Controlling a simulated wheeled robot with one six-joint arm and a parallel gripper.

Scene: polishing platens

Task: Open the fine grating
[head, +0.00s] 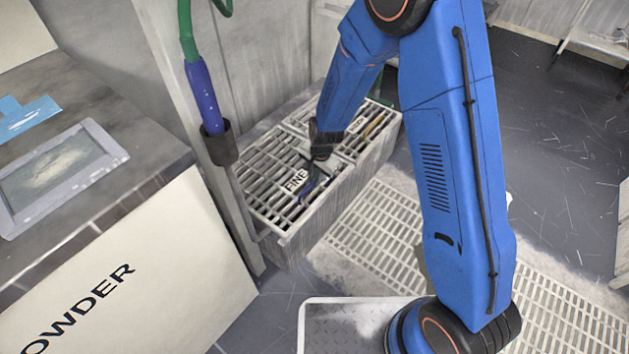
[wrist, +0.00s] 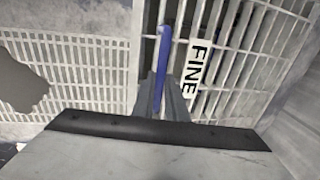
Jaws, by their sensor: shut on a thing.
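The fine grating (head: 268,160) is a pale slatted panel on top of the long grey trough. It looks flat, level with the trough's top. Its white FINE label (head: 296,182) also shows in the wrist view (wrist: 197,67), right of my fingers. A blue bar handle (wrist: 163,48) runs along the grating's edge beside the label. My gripper (head: 309,183) reaches down to this edge from above. In the wrist view my gripper (wrist: 161,82) is shut on the blue handle, one finger on each side. The fingers hide part of the handle.
A second grating with a yellow bar (head: 373,126) lies farther back on the trough (head: 345,185). A pale floor grating (head: 385,225) lies right of the trough. A post with a green and blue hose (head: 205,95) stands close on the left, near a powder-labelled box (head: 130,275).

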